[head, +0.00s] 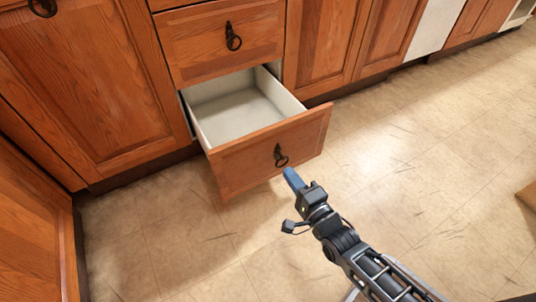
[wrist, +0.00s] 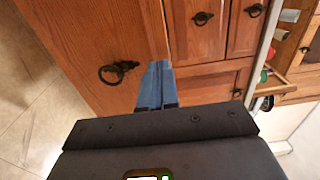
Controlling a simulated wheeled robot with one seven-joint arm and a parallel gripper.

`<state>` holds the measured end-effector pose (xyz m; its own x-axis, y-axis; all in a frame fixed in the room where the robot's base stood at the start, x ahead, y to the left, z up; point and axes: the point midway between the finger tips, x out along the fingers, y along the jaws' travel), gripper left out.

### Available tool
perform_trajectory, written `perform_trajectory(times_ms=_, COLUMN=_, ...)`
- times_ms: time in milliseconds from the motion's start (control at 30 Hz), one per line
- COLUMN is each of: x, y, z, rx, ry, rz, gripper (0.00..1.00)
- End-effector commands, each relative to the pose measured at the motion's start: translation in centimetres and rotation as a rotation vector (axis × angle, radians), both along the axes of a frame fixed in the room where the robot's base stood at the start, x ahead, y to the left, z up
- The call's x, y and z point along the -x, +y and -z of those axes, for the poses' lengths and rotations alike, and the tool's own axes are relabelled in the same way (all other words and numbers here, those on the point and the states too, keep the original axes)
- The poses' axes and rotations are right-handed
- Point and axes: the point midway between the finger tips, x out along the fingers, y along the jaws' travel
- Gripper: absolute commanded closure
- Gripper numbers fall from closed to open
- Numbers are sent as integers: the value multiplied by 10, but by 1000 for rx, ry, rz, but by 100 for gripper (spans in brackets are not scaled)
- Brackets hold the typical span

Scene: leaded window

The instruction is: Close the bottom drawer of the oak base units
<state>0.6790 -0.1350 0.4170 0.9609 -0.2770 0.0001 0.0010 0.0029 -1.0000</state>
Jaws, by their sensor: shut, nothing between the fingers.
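The bottom drawer (head: 235,170) of the oak base units stands pulled well out in the head view. Its pale inside (head: 235,108) looks empty. Its dark ring handle (head: 280,155) hangs on the middle of the front. My gripper (head: 292,178) is shut and empty, with its blue fingers in front of the drawer, just below and right of the handle. In the wrist view the drawer front (wrist: 85,35) and its handle (wrist: 118,70) lie left of my fingers (wrist: 157,80). I cannot tell whether the fingertips touch the front.
A shut drawer (head: 215,45) sits above the open one. Oak cabinet doors (head: 85,75) flank it, and another cabinet (head: 30,240) stands at the left. A brown object (head: 528,195) shows at the right edge.

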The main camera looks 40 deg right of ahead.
Motion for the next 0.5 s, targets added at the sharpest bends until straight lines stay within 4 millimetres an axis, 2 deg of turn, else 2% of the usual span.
perform_trajectory(times_ms=167, x=-21, y=-6, z=2, rx=2, ry=-3, rz=0, gripper=100)
perform_trajectory(times_ms=500, x=-85, y=-24, z=3, rx=4, ry=-2, rz=-1, gripper=100)
